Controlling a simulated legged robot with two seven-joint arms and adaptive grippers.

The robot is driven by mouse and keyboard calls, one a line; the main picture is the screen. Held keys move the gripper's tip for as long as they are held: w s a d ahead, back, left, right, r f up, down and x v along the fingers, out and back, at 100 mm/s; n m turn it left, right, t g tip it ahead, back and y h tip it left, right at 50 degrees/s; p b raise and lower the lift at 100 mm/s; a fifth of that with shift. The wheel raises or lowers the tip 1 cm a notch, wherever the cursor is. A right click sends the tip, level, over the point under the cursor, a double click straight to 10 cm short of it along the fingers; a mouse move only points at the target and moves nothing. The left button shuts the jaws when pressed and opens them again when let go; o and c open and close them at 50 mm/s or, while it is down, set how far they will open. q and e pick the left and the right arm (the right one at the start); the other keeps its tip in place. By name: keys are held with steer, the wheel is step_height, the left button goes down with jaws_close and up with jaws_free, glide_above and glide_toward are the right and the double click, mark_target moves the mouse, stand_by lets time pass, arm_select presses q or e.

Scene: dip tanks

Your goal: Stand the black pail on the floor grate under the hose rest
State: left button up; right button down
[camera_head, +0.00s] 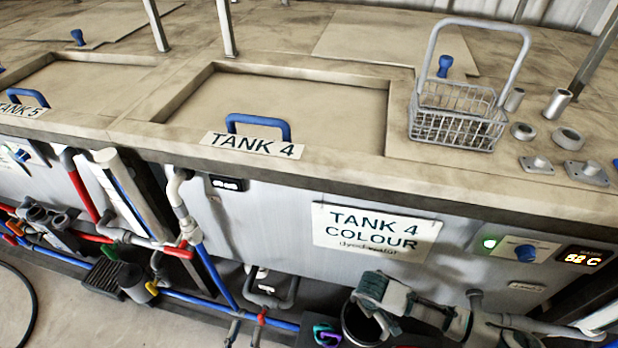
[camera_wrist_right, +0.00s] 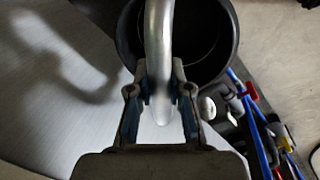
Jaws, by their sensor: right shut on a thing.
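The black pail (camera_head: 358,326) is at the bottom of the head view, in front of the Tank 4 panel, partly covered by my right gripper (camera_head: 372,300). In the right wrist view the pail (camera_wrist_right: 128,42) shows its round open mouth. My right gripper (camera_wrist_right: 160,115) is shut on its curved metal handle (camera_wrist_right: 158,40). I cannot make out my left gripper's jaws.
Blue pipes (camera_head: 200,300) and red pipes run low along the tank fronts. A wire basket (camera_head: 455,115) is on the tank top. Bare floor with a black hose shows at lower left.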

arm_select(q)
step_height(320, 180, down, 22)
steer(key=s+a+r+g+y+p, duration=0.1)
steer(key=s+a+g+y+p, duration=0.15)
steer(key=g+p, duration=0.75)
steer(key=s+a+f+g+y+p, duration=0.1)
steer(key=s+a+f+g+p, duration=0.1)
steer(key=s+f, duration=0.5)
steer(key=s+a+f+g+y+p, duration=0.1)
steer(key=s+a+f+g+p, duration=0.2)
steer(key=s, duration=0.8)
step_height(320, 180, down, 5)
steer(key=g+p, duration=0.2)
steer(key=g, duration=0.2)
steer(key=shift+s+a+r, duration=0.15)
steer(key=shift+s+r, duration=0.05)
steer(key=shift+s, duration=0.1)
arm_select(e)
steer(key=s+r+m, duration=0.2)
steer(key=r+m, duration=0.1)
steer(key=r, duration=1.2)
steer(key=s+d+r+m+g, duration=0.1)
steer(key=s+r+m, duration=0.1)
steer(key=r, duration=1.4)
steer(key=shift+m, duration=0.8)
